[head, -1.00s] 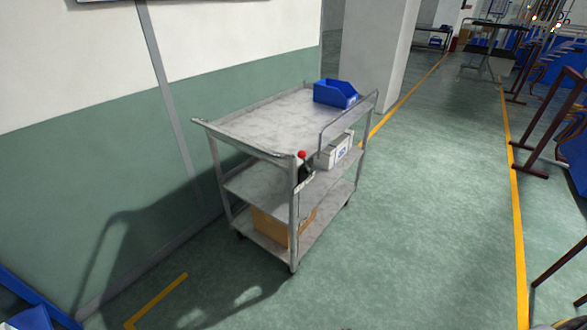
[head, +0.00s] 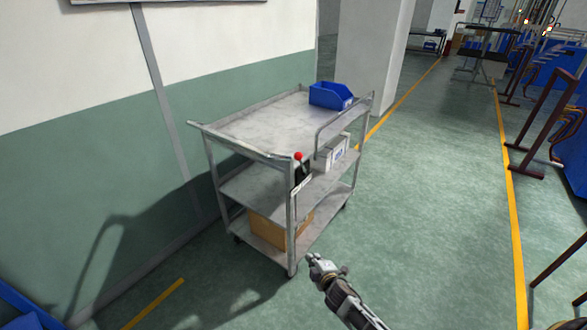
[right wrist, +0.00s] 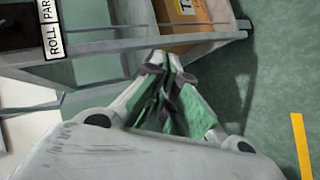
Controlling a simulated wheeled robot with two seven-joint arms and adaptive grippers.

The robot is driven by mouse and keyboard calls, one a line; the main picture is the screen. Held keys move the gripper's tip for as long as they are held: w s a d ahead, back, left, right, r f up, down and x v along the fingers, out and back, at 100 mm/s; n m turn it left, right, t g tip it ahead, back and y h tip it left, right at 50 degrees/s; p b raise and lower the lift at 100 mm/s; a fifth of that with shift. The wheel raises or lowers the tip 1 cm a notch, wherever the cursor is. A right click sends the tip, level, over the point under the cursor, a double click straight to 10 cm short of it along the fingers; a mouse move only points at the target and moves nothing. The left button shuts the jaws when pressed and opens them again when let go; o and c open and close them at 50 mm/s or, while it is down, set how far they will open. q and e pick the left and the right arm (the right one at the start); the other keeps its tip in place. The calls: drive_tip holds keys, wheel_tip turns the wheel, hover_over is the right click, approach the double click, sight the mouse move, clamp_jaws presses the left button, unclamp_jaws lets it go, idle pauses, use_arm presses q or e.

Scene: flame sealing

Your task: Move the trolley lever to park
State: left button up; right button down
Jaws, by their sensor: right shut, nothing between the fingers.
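The grey metal trolley (head: 262,128) stands by the wall with three shelves. Its lever has a red knob (head: 298,156) at the near right corner post, above a dark plate. In the right wrist view a label (right wrist: 50,30) reads "ROLL" and "PAR", cut off by the picture edge; the knob is not seen there. My right gripper (head: 316,262) is low and to the right of the near post, below the lever and apart from it. In the right wrist view its fingers (right wrist: 160,95) are shut and empty. My left gripper is not in view.
A blue bin (head: 331,95) sits on the top shelf, a white box (head: 333,152) on the middle shelf and a cardboard box (head: 268,230) on the bottom shelf. The wall is close behind the trolley. The floor to its right is clear.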

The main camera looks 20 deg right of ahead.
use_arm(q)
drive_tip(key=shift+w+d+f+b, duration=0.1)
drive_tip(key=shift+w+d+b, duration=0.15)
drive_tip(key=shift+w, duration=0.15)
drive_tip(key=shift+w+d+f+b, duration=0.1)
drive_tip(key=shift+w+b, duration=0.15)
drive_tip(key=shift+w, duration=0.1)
use_arm(e)
drive_tip(key=w+a+r+n+t, duration=0.1)
drive_tip(key=a+r+n+t, duration=0.1)
drive_tip(key=r, duration=1.3)
drive_tip(key=w+a+r+n+t+y, duration=0.1)
drive_tip(key=w+a+r+n+t, duration=0.1)
drive_tip(key=r, duration=1.4)
drive_tip(key=shift+a+n+t, duration=0.55)
drive_tip(key=shift+n+t, duration=0.35)
drive_tip(key=shift+t, duration=0.2)
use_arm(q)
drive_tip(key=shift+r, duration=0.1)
use_arm(e)
drive_tip(key=shift+w, duration=0.2)
